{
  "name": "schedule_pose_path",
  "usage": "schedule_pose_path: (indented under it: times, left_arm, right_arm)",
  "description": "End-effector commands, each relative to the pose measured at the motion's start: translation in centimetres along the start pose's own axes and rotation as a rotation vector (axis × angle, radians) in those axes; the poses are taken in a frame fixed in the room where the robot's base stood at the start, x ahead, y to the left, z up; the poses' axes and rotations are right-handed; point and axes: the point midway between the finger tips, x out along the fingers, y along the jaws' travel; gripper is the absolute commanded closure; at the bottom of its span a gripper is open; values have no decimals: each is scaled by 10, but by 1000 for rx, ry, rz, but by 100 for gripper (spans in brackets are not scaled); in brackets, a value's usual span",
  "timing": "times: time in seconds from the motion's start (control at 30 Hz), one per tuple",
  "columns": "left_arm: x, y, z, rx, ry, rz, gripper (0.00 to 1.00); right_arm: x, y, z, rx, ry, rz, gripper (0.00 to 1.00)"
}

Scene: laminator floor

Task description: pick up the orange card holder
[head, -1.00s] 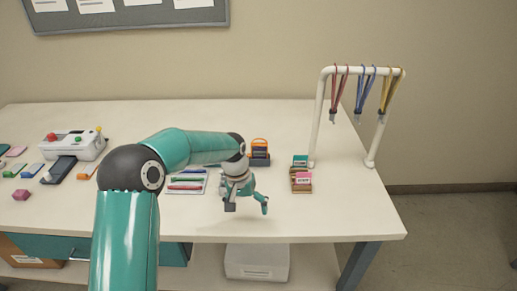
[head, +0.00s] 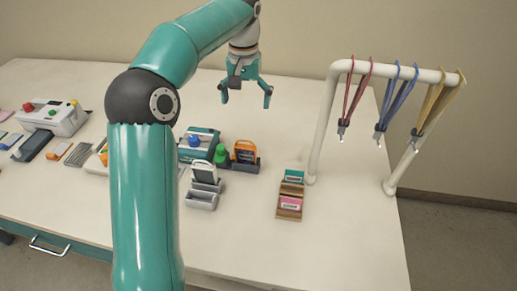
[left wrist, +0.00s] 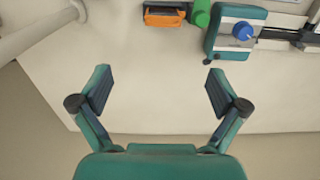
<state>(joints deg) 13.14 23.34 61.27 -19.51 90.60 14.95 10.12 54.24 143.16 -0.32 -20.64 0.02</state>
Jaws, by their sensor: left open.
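The orange card holder (head: 245,152) stands upright in a dark tray on the table, beside a green bottle. In the left wrist view an orange holder (left wrist: 163,18) shows at the top edge, partly cut off. My left gripper (head: 246,97) is open and empty, pointing down above the back part of the table, behind the holder and apart from it. Its two fingers also show spread over bare table in the left wrist view (left wrist: 157,88). My right gripper is not in view.
The green bottle (head: 222,155) and a teal machine (head: 199,144) are left of the holder. Grey holders (head: 204,176) stand in front. Wooden card trays (head: 289,207) and a white rack (head: 320,128) with lanyards are to the right. The back of the table is clear.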

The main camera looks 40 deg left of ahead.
Motion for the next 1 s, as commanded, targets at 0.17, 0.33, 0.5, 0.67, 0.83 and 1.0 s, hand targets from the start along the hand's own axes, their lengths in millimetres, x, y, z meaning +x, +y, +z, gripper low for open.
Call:
schedule_pose_path:
  times: [0.17, 0.33, 0.5, 0.67, 0.83, 1.0]
  left_arm:
    - [25, 0, 1, 1, -4, -2, 2]
    - [62, 4, 0, 9, -6, -2, 2]
    - [94, 7, -1, 13, -4, -1, 2]
    - [110, 9, -2, 16, -2, 0, 2]
    - [119, 9, 0, 17, -3, -1, 2]
    - [140, 6, 7, 18, -5, -1, 2]
  right_arm:
    - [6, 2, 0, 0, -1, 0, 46]
    - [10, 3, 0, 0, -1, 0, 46]
    - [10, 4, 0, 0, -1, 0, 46]
    - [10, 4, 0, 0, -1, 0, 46]
    - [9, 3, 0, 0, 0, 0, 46]
    - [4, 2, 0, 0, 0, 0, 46]
